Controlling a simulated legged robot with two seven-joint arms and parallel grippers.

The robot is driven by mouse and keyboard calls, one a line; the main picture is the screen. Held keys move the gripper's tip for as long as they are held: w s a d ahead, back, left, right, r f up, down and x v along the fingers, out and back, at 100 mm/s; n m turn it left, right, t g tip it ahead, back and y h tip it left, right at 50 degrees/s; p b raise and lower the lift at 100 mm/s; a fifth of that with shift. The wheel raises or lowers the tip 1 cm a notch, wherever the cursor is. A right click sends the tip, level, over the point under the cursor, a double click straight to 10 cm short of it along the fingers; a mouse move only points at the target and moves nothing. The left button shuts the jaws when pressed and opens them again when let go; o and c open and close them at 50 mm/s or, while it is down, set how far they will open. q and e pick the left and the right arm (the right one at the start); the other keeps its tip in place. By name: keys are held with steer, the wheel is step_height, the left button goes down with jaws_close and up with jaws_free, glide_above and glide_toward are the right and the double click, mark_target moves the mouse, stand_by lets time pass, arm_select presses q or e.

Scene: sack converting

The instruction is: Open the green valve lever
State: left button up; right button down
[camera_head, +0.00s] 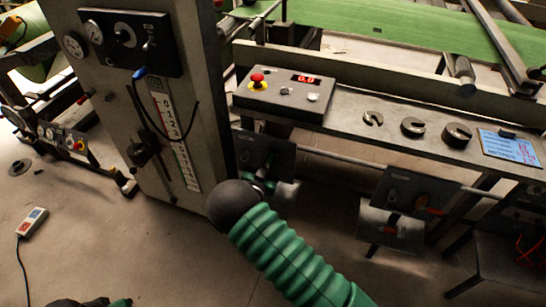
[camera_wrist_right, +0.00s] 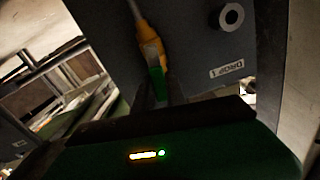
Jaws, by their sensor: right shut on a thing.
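The green valve lever (camera_wrist_right: 156,80) shows in the right wrist view, below a yellow-orange valve body (camera_wrist_right: 149,45) on a dark panel marked "DROP 1". My right gripper (camera_wrist_right: 159,91) is shut on the green lever, with its dark fingers on either side. In the head view my right gripper (camera_head: 263,184) is at the dark panel (camera_head: 262,150) under the bench, mostly hidden behind my round wrist. The lever is too hidden there to make out. My left gripper does not show clearly; only a dark and green part of me shows at the bottom left edge.
A control box (camera_head: 284,95) with a red stop button and several slotted weights (camera_head: 413,127) sit on the bench. A grey column (camera_head: 160,100) with gauges stands left of the panel. Another panel with red handles (camera_head: 405,205) is to the right. A wired pendant (camera_head: 34,222) lies on the floor.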

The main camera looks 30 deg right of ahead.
steer(key=shift+w+a+f+n, duration=0.1)
steer(key=shift+a+n, duration=0.05)
steer(key=shift+n, duration=0.35)
steer(key=c, duration=1.4)
jaws_free()
steer(key=shift+o, duration=0.2)
steer(key=shift+w, duration=0.1)
